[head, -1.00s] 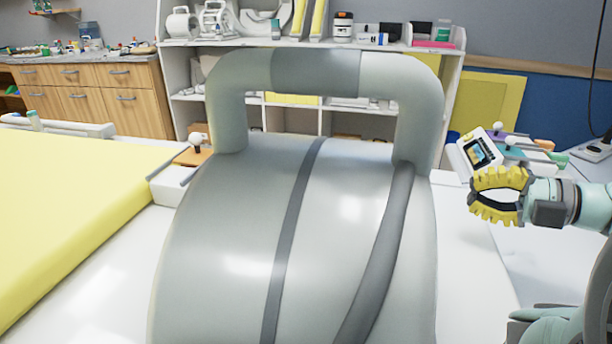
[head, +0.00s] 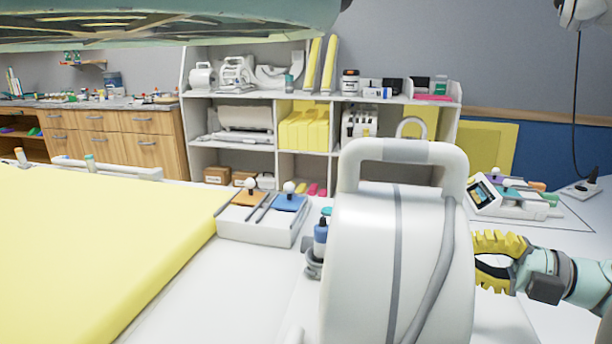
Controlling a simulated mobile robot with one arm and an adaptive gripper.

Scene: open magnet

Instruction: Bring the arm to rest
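My gripper (head: 484,262) is at the right, with yellow ribbed fingers on a pale green and dark grey wrist. It points left, beside the right side of a large white rounded device with a carry handle (head: 365,260). The device's edge is at the fingertips and may hide part of them. I see a gap between the upper and lower fingers further back, but not clearly whether the tips meet. No object shows between them. I cannot tell whether the gripper touches the device.
A yellow-topped bed (head: 100,245) fills the left. A white box with orange and blue tops (head: 262,228) and a blue bottle (head: 320,238) stand left of the device. A small screened unit (head: 515,200) lies behind my gripper. Shelves (head: 280,95) stand behind. A pale green shape (head: 170,22) spans the top.

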